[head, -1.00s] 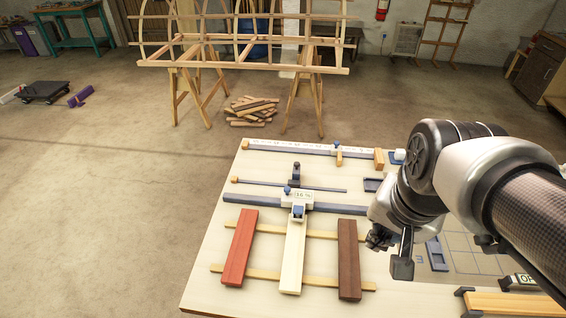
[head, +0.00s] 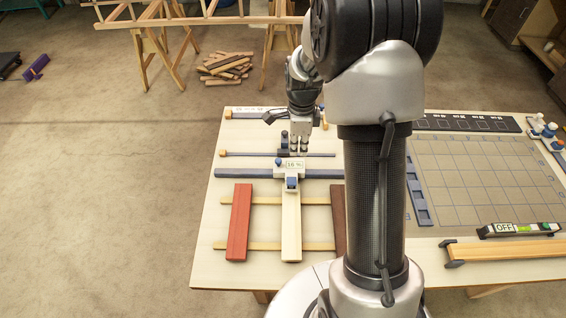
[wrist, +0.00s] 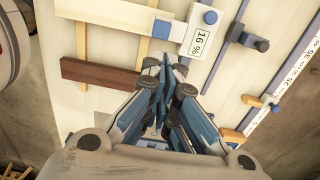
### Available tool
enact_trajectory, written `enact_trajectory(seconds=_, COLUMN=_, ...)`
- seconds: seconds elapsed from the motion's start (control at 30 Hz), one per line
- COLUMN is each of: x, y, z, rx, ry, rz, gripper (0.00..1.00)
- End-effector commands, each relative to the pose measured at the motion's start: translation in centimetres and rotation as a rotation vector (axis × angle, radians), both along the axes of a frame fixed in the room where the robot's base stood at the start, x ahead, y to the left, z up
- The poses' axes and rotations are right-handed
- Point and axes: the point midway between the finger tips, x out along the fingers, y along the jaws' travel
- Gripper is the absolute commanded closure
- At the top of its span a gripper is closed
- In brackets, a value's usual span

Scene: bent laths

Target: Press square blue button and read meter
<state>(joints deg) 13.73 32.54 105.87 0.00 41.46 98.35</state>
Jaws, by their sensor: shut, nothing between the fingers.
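A pale meter block (head: 289,163) with a small display sits on the blue-grey rail at the head of the pale lath (head: 291,225). Its display (wrist: 200,43) reads 16 % in the wrist view. A round blue knob (head: 278,162) stands at its left side. A square blue button (head: 291,183) is at its front, over the lath; it also shows in the wrist view (wrist: 160,28). My gripper (head: 299,150) is shut and empty. It hangs above the board just behind the meter in the head view, apart from the button.
A red lath (head: 239,222) and a dark brown lath (head: 338,220) flank the pale one on two wooden strips. A thin rod (head: 250,154) lies behind. On the right are a gridded mat (head: 480,175) and a device showing OFF (head: 504,228).

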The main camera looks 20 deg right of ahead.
Motion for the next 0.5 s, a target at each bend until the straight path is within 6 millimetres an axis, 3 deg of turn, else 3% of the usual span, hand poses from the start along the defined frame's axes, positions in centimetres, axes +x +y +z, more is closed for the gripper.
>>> enact_trajectory(seconds=0.37, x=0.0, y=-0.1, z=-0.3, rx=0.001, ry=0.003, rz=-0.013, gripper=1.0)
enact_trajectory(seconds=0.5, x=0.0, y=-0.1, z=-1.2, rx=0.001, ry=0.005, rz=-0.012, gripper=1.0)
